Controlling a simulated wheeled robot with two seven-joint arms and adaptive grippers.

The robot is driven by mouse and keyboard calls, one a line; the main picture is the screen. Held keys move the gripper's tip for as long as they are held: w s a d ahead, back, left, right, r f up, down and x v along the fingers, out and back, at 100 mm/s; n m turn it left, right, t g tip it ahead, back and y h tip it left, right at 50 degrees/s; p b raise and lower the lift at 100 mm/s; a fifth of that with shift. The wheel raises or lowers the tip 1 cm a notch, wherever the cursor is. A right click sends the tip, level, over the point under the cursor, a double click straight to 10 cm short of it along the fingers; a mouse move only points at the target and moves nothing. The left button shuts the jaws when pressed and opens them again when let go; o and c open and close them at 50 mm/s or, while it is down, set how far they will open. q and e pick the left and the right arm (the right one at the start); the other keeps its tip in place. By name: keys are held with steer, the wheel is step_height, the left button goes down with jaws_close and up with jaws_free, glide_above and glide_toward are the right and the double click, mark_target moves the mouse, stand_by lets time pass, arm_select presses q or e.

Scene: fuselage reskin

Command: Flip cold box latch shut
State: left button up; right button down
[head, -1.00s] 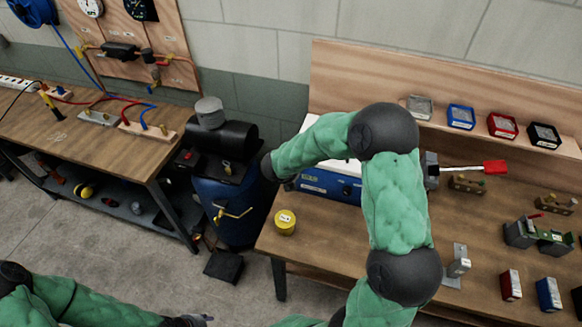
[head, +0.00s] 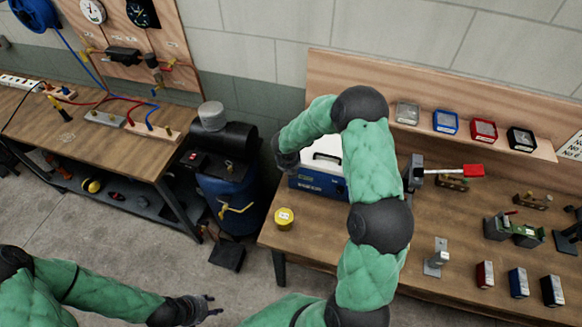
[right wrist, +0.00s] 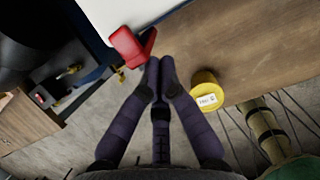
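The cold box (head: 319,180) is blue with a white lid and dark handle. It stands on the right bench in the head view, partly hidden by my right arm. In the right wrist view its white lid (right wrist: 125,12) is at the top. A red latch (right wrist: 131,46) sticks out at the lid's edge. My right gripper (right wrist: 160,62) has its fingertips together, close by the latch; contact cannot be told. In the head view its fingers are hidden at the box's left side. My left gripper (head: 217,304) is open and empty over the floor, away from the box.
A yellow tin (head: 284,218) stands at the bench's near-left corner; it also shows in the right wrist view (right wrist: 206,90). A blue barrel (head: 228,205) stands left of the bench. A red-handled tool (head: 460,170) and small blocks lie to the right.

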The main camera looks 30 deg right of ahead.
arm_select(q)
steer(key=shift+r, duration=0.1)
arm_select(e)
steer(key=shift+r, duration=0.15)
arm_select(q)
steer(key=shift+r+p, duration=0.55)
steer(key=shift+p, duration=0.1)
arm_select(e)
steer(key=shift+r, duration=0.7)
steer(key=shift+a+f, duration=0.1)
